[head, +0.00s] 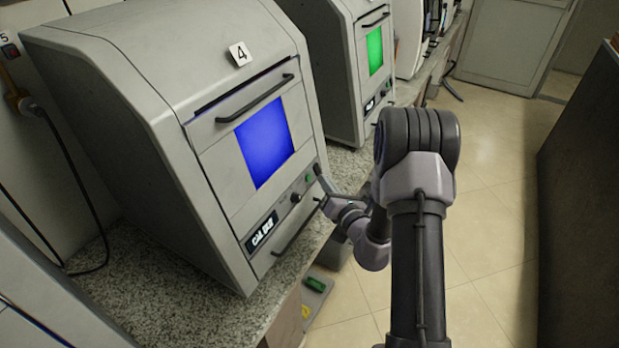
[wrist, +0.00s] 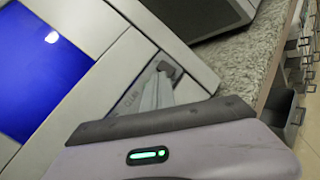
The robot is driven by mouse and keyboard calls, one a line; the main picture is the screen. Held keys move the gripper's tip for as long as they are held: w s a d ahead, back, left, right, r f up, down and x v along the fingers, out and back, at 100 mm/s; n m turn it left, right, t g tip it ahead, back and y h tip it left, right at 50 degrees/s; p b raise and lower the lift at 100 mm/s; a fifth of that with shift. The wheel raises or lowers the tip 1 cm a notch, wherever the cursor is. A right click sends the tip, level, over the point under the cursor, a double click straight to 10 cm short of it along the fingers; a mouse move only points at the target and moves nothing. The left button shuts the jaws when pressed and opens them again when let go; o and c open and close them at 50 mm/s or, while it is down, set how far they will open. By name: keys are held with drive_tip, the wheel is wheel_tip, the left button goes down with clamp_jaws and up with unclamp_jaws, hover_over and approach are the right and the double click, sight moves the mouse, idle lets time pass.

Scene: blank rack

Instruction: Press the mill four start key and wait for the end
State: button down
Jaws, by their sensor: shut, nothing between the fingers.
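The mill marked 4 (head: 110,75) is a grey cabinet on a speckled counter, with a lit blue window (head: 264,142) that also shows in the wrist view (wrist: 40,65). Its lower panel has a small green key (head: 309,177), a dark knob (head: 295,197) and a lit display (head: 262,231) whose text I cannot read surely. My gripper (head: 321,201) is shut and empty, its tips close to this panel. In the wrist view the shut fingertips (wrist: 168,69) overlap the panel beside small lettering. I cannot tell whether they touch it. No key shows clearly there.
A second grey machine with a green window (head: 375,50) stands beyond mill four. A cable (head: 66,150) hangs at the left wall. The counter (head: 140,285) is bare in front of the mill's side. The tiled floor (head: 495,220) is open to the right, bounded by a dark partition (head: 585,190).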

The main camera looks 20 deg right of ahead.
sight(308, 178)
drive_tip(key=shift+w+a+f, duration=0.1)
drive_tip(key=shift+w+a, duration=0.25)
drive_tip(key=shift+w, duration=0.1)
idle(1.7)
drive_tip(key=shift+w+a+f, duration=0.1)
drive_tip(key=shift+w+a, duration=0.15)
drive_tip(key=shift+w, duration=0.1)
